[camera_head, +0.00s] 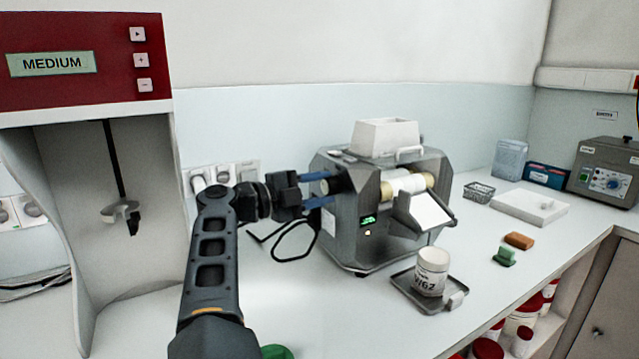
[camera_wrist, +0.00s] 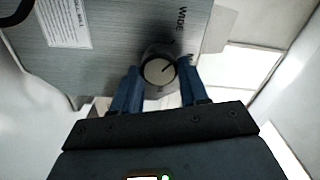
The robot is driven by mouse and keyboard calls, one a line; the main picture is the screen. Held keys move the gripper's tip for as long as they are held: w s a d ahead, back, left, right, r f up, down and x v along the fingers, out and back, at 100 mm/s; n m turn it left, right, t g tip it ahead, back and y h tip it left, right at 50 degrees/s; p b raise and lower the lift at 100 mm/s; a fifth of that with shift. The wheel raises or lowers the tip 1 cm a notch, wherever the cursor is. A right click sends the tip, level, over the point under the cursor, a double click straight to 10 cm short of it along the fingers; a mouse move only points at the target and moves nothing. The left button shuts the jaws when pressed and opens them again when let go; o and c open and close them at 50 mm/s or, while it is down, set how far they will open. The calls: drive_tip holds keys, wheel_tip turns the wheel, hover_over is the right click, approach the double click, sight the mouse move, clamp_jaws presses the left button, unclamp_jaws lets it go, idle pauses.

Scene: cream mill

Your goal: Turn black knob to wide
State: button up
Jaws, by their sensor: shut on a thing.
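The grey mill (camera_head: 345,225) stands on the bench with its left side facing my gripper (camera_head: 328,188). In the wrist view, the black knob (camera_wrist: 158,70) sits on the mill's side panel (camera_wrist: 110,55). It has a pale face with a dark pointer line slanting up and right. The word WIDE (camera_wrist: 182,18) is printed on the panel above and right of the knob; the pointer is roughly towards that side. My gripper's blue fingers are shut on the knob, one on each side. In the head view the knob is mostly hidden by my fingers.
A white hopper (camera_head: 385,137) tops the mill, with rollers and a sloped chute at its front. A white jar (camera_head: 432,270) stands on a grey tray (camera_head: 405,281) before it. A red-topped white cabinet (camera_head: 85,60) reading MEDIUM stands left. A black cable (camera_head: 290,257) lies behind my arm.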

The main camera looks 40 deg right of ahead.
drive_tip(key=shift+n+p, duration=0.35)
drive_tip(key=shift+n, duration=0.55)
drive_tip(key=o, duration=1.1)
drive_tip(key=shift+c, duration=0.2)
drive_tip(key=b+v, duration=0.2)
drive_tip(key=v, duration=0.6)
drive_tip(key=shift+d, duration=0.1)
